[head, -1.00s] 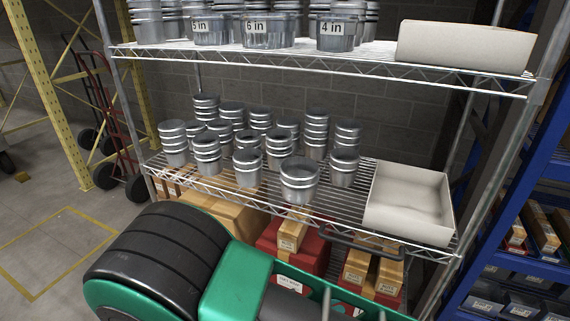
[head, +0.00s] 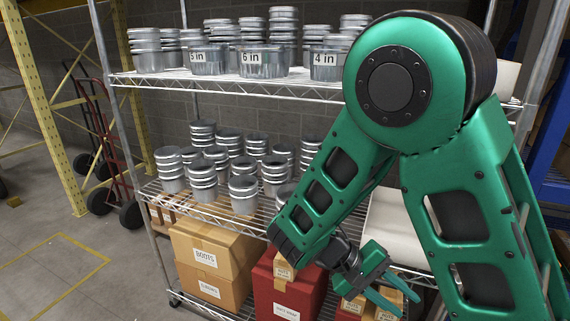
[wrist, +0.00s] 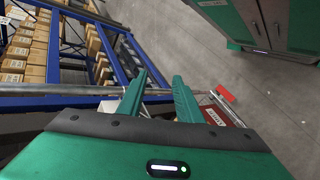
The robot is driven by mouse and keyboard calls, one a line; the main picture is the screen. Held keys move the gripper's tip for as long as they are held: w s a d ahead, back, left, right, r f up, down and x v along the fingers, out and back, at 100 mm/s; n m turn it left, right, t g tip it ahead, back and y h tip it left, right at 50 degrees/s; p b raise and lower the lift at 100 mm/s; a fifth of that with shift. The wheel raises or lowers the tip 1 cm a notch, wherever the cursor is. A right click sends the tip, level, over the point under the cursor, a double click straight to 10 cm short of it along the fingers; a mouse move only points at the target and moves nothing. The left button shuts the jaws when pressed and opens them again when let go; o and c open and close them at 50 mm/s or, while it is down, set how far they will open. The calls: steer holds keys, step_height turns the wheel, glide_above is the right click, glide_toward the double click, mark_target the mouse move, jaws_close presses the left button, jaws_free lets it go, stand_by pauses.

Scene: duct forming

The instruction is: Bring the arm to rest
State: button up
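My arm (head: 480,190) is green with black joints. It stands folded in front of the right part of the shelf rack, with the elbow high and the forearm slanting down to the left. My gripper (head: 385,288) hangs low in front of the rack's lower part and points right. In the wrist view my gripper (wrist: 158,80) shows two green fingers apart, with nothing held between them. The arm hides part of the white bin (head: 385,225) and some of the cans.
Stacked metal cans (head: 203,180) stand on the middle wire shelf (head: 215,217), labelled ones (head: 262,63) above. Cardboard boxes (head: 215,252) and red boxes (head: 290,290) lie below. A hand truck (head: 105,140) stands left. A blue rack (wrist: 75,100) is close in the wrist view; open floor (wrist: 195,50) lies beyond.

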steer(key=s+d+r+m+t+y, duration=0.1)
steer(key=s+d+r+m+y, duration=0.2)
steer(key=s+d+r+y, duration=0.2)
steer(key=s+d+r+m+t+y, duration=0.1)
steer(key=s+d+r+m+y, duration=0.3)
steer(key=s+d, duration=0.5)
steer(key=shift+s+d+r+t+y, duration=0.25)
steer(key=shift+d+r+t+y, duration=0.05)
steer(key=shift+d+r+y, duration=0.45)
steer(key=shift+w+f, duration=0.2)
steer(key=shift+w, duration=0.45)
